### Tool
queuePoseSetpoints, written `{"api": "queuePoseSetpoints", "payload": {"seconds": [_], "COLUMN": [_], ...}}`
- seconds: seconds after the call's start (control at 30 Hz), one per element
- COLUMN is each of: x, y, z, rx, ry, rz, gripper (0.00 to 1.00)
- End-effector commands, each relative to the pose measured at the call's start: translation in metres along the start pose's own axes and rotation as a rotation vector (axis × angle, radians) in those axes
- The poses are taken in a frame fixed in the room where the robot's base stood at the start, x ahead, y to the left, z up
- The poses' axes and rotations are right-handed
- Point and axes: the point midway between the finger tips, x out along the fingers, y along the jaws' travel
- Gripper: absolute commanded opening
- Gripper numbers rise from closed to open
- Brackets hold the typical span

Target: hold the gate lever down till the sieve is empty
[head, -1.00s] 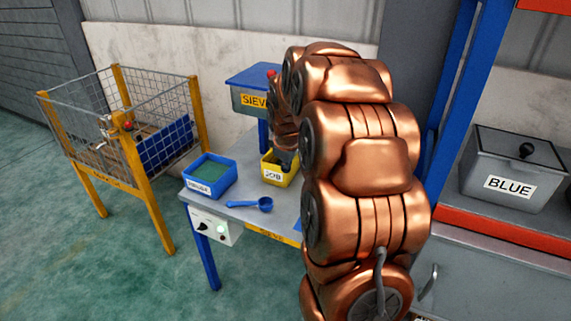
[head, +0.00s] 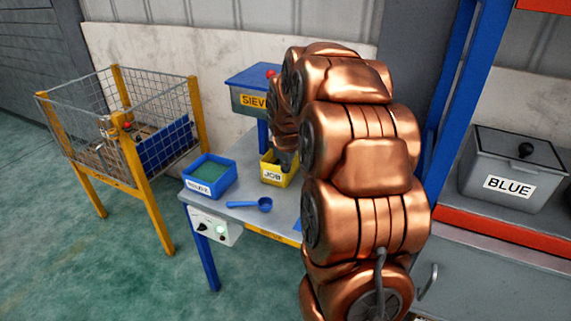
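The sieve (head: 248,101) is a blue-topped grey box with a yellow label, on a blue post at the back of the bench. A red knob (head: 271,73) shows at its right top edge; I cannot tell whether it belongs to the gate lever. My copper arm hides the sieve's right side, and I see no lever clearly. The yellow bin (head: 268,176) marked JOB stands below the sieve. A dark end part of my gripper (head: 286,161) shows at the bin's right rim. Its fingers are too hidden to read. The sieve's inside is not visible.
A blue bin (head: 226,181) with green contents and a blue scoop (head: 251,205) are on the bench (head: 232,217). A wire cage (head: 172,108) on yellow legs stands left. A grey box (head: 512,205) labelled BLUE sits on the right. Floor between cage and bench is free.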

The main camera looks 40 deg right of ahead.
Motion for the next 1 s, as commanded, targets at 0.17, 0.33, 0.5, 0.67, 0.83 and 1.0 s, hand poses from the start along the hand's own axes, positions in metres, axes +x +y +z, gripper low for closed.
{"api": "queuePoseSetpoints", "payload": {"seconds": [0.17, 0.33, 0.5, 0.67, 0.83, 1.0], "x": [-0.015, -0.048, -0.081, -0.11, -0.13, -0.139], "y": [-0.003, 0.002, 0.002, 0.004, 0.005, 0.005], "z": [0.0, -0.003, -0.005, -0.005, -0.005, -0.004], "rx": [-0.002, 0.0, -0.004, -0.004, -0.004, -0.002], "ry": [-0.005, 0.004, 0.006, 0.007, 0.006, 0.003], "rz": [-0.007, 0.004, 0.007, 0.009, 0.006, 0.004], "gripper": [0.0, 0.0, 0.0, 0.0, 0.0, 0.0]}}
